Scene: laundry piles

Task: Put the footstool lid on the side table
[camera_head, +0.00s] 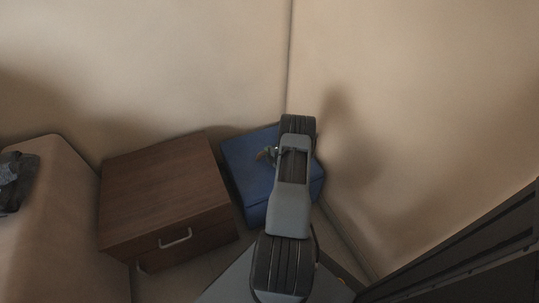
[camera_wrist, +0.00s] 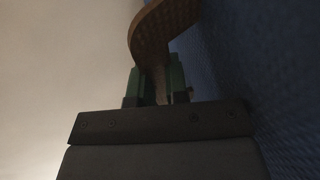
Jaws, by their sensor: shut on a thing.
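The blue footstool (camera_head: 257,205) stands in the corner, with its blue lid (camera_head: 240,160) on top, partly hidden by my arm. The blue woven surface also fills the right side of the wrist view (camera_wrist: 275,70). A brown strap (camera_wrist: 150,35) runs between the fingers of my gripper (camera_wrist: 157,85), which is shut on it beside the blue surface. In the head view a small part of the strap (camera_head: 262,155) shows left of my arm. The brown wooden side table (camera_head: 160,190) stands left of the footstool, with a bare top.
A beige sofa or armrest (camera_head: 65,220) is at the left, with dark cloth (camera_head: 15,180) on it. The side table has a pale drawer handle (camera_head: 176,238). Walls close in behind and right of the footstool. A narrow gap separates side table and footstool.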

